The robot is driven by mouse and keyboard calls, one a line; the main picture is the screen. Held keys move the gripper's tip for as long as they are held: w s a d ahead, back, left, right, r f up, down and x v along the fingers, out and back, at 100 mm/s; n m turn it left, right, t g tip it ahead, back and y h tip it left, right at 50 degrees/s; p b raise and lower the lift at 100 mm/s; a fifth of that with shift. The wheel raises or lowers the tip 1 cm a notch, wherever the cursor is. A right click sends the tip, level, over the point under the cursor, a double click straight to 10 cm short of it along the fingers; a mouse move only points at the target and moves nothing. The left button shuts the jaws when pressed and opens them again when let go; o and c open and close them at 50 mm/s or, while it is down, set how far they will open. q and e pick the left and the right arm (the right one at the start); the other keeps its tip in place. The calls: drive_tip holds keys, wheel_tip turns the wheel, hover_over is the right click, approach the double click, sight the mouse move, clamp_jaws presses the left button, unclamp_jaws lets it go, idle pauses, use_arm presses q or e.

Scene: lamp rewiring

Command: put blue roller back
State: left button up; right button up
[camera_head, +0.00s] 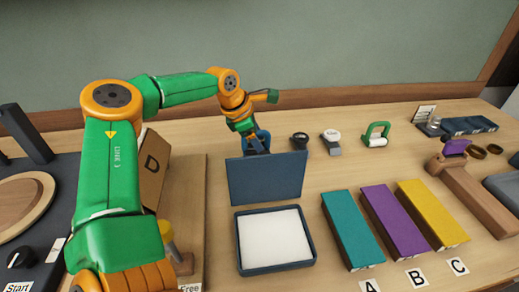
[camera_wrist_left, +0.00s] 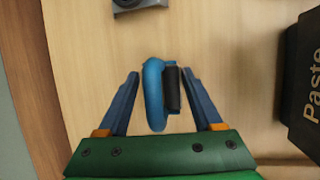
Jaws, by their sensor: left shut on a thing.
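The blue roller (camera_wrist_left: 153,95) with its dark cylinder shows in the left wrist view between the two blue fingers of my left gripper (camera_wrist_left: 160,76). The gripper is shut on it, over the light wooden table. In the head view the blue roller (camera_head: 264,136) shows only in part at my left gripper (camera_head: 256,146), just behind the raised dark blue lid (camera_head: 267,178). The lid hides the lower part of the gripper and roller there. My right gripper is in neither view.
A black-headed tool (camera_head: 300,138), a grey tool (camera_head: 332,141) and a green roller (camera_head: 377,134) stand right of the gripper. A tray with a white pad (camera_head: 274,268) lies in front of the lid. Teal (camera_head: 352,229), purple (camera_head: 395,217) and yellow (camera_head: 431,212) blocks stand further right.

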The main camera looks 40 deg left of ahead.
sight(251, 153)
use_arm(q)
wheel_tip(251, 153, down, 3)
drive_tip(key=shift+s+f, duration=0.1)
drive_tip(key=o, duration=1.4)
drive_tip(key=shift+o, duration=0.2)
drive_tip(key=shift+f, duration=0.25)
drive_tip(key=v, duration=0.7)
drive_tip(key=shift+s+d+r+b, duration=0.1)
drive_tip(key=shift+d+r+b, duration=0.05)
drive_tip(key=shift+d+b, duration=0.15)
drive_tip(key=shift+a, duration=0.1)
